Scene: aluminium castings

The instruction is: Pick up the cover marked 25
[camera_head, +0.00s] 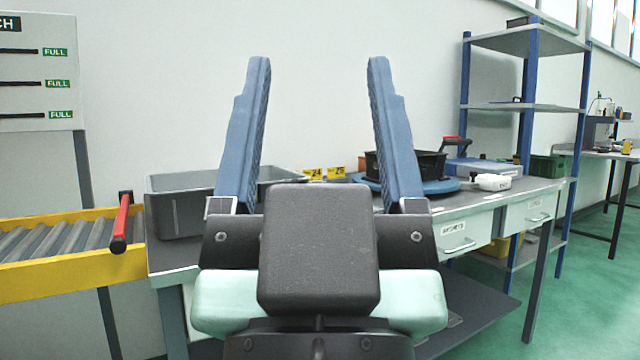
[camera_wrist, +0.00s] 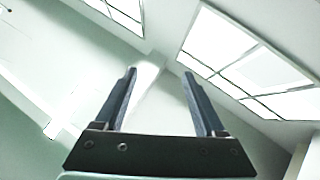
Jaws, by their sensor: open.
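My gripper (camera_head: 318,62) is raised upright in front of the head camera, its two blue fingers wide apart with nothing between them. In the wrist view my gripper (camera_wrist: 158,74) points at the wall and windows, empty. I cannot make out a cover by the tags; my gripper hides much of that part of the bench.
A grey bin (camera_head: 180,212) stands at the bench's left end, beside a yellow roller conveyor (camera_head: 70,272) with a red-handled bar (camera_head: 122,222). A black crate (camera_head: 428,163) sits on a blue round plate (camera_head: 441,186). A blue-post shelf (camera_head: 528,108) rises behind the right end.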

